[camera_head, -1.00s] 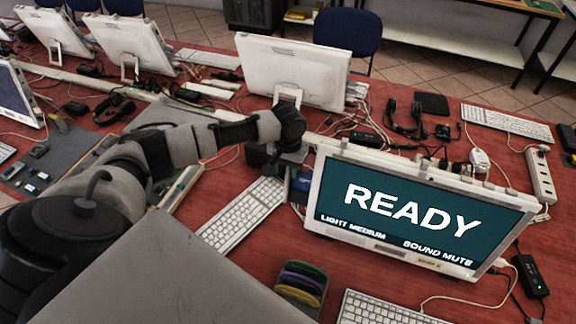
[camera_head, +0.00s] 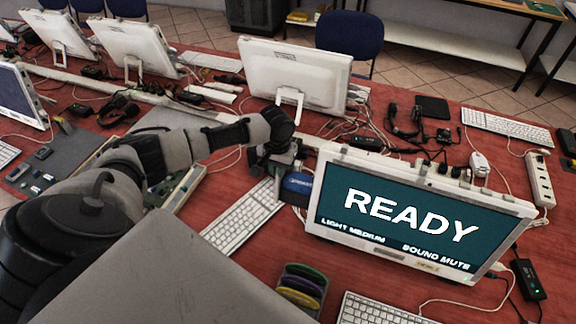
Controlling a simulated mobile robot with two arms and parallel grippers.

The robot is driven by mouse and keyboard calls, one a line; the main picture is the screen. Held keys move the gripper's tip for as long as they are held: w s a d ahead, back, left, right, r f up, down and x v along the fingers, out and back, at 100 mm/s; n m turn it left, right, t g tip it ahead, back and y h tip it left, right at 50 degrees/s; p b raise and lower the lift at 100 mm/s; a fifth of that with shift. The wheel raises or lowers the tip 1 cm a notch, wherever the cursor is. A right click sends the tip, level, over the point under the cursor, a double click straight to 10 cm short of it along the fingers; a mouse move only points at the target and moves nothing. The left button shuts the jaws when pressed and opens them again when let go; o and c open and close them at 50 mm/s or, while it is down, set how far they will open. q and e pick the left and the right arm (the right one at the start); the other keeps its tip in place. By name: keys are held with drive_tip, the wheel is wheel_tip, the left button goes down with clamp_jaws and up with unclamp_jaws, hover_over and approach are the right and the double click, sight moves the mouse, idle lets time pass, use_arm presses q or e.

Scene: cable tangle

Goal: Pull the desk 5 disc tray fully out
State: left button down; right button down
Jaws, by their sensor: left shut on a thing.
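The desk 5 monitor (camera_head: 420,215) is a white all-in-one screen reading READY, with LIGHT MEDIUM and SOUND MUTE below. My left gripper (camera_head: 278,165) is at the left side of this monitor, low and close to the desk. It is shut on what appears to be the disc tray at the monitor's side. A blue object (camera_head: 297,187) shows between the gripper and the monitor. My right gripper is not in view.
A white keyboard (camera_head: 240,217) lies below my left gripper. A rack of coloured discs (camera_head: 301,286) stands in front of the monitor. Another white monitor (camera_head: 295,73) stands behind my gripper. Cables and a headset (camera_head: 405,118) clutter the red desk (camera_head: 200,250) behind.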

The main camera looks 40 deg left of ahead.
use_arm(q)
drive_tip(key=a, duration=0.3)
drive_tip(key=shift+s+p, duration=0.3)
drive_tip(key=shift+p, duration=0.05)
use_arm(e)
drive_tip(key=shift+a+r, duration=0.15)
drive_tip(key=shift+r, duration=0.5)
use_arm(q)
drive_tip(key=c, duration=1.2)
unclamp_jaws()
drive_tip(key=shift+o, duration=0.2)
drive_tip(key=shift+r, duration=0.1)
